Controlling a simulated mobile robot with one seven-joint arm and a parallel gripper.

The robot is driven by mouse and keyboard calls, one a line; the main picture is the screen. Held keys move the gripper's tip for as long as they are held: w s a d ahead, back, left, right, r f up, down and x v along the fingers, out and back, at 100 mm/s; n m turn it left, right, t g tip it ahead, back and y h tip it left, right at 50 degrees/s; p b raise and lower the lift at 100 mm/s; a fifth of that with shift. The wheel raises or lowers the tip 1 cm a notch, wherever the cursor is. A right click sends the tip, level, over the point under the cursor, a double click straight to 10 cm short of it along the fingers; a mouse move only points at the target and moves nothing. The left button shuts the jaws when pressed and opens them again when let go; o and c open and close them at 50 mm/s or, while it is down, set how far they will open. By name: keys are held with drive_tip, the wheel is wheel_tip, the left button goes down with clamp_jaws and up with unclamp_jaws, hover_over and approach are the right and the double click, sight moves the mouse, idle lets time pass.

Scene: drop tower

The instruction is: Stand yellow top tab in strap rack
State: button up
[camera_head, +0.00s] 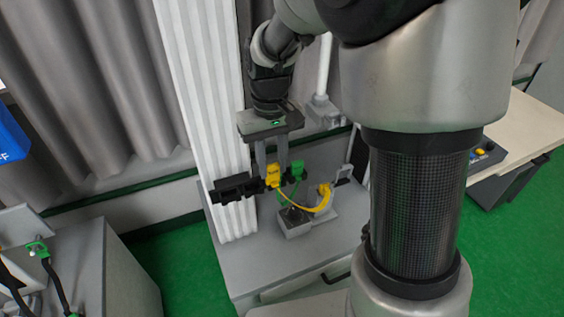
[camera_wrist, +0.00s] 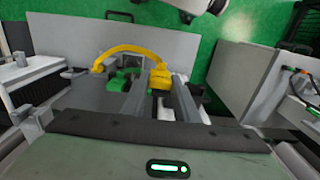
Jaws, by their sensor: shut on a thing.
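My gripper (camera_head: 273,165) points down beside the white ribbed column, with its fingers shut on the yellow top tab (camera_head: 273,178). In the wrist view the yellow top tab (camera_wrist: 161,84) sits between the two fingers (camera_wrist: 160,78). A yellow strap (camera_head: 319,208) hangs from it in a curve to a second yellow end (camera_head: 324,190) at the right. The black strap rack (camera_head: 232,188) is at the column, just left of and close to the held tab; I cannot tell whether they touch. A green tab (camera_head: 297,169) stands just right of the gripper.
A small grey box (camera_head: 293,224) stands below the tabs on a grey cabinet (camera_head: 262,268). A grey cabinet with cables (camera_head: 85,262) is at the lower left. A beige table (camera_head: 520,135) is at the right. Green floor (camera_head: 190,262) is open between the cabinets.

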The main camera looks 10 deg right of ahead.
drive_tip(key=shift+w+a+f+b, duration=0.6)
drive_tip(key=shift+w+a+f, duration=0.2)
drive_tip(key=shift+f, duration=0.45)
drive_tip(key=shift+w+a+f+b, duration=0.55)
drive_tip(key=shift+w+a+f, duration=0.3)
drive_tip(key=shift+f, duration=0.35)
drive_tip(key=shift+w+a+f+b, duration=0.65)
drive_tip(key=shift+w+f, duration=0.25)
drive_tip(key=shift+f, duration=0.35)
drive_tip(key=o, duration=1.1)
